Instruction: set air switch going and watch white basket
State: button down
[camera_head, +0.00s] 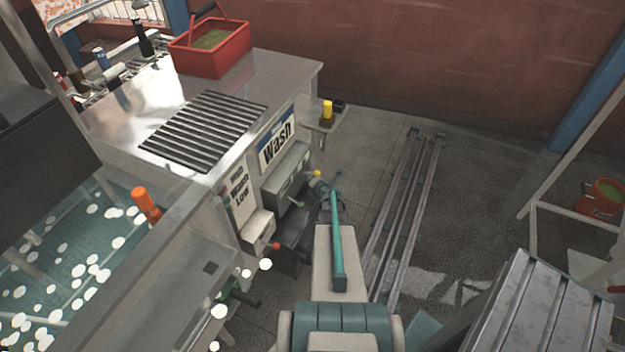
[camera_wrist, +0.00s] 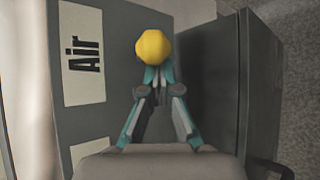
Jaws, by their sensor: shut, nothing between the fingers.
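The air switch has a round yellow knob (camera_wrist: 154,46), beside a white plate reading "Air" (camera_wrist: 84,56) in the wrist view. A small yellow ball that looks like the same knob (camera_head: 317,173) shows at the side of the steel machine in the head view. My gripper (camera_wrist: 156,76) is shut and empty, its teal fingertips right at the knob's lower edge. I cannot tell whether they touch it. In the head view my gripper (camera_head: 324,187) is small and partly hidden by my arm. I cannot make out a white basket in either view.
A red basket (camera_head: 209,50) stands on the steel counter (camera_head: 285,70) beside a dark grate (camera_head: 203,130). A tank with white balls (camera_head: 75,260) lies left. Red-knobbed and other levers (camera_head: 276,246) jut from the machine near my arm. Floor rails (camera_head: 405,215) run right of it.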

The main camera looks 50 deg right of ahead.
jog(key=shift+r, duration=0.15)
jog(key=shift+r+p, duration=0.75)
jog(key=shift+p, duration=0.1)
jog(key=shift+r, duration=0.1)
jog(key=w+p+v, duration=0.1)
jog(key=p+v, duration=0.2)
jog(key=v, duration=0.6)
jog(key=shift+s+a+r, duration=0.25)
jog(key=shift+a+r, duration=0.25)
jog(key=shift+a, duration=0.05)
dwell(0.6)
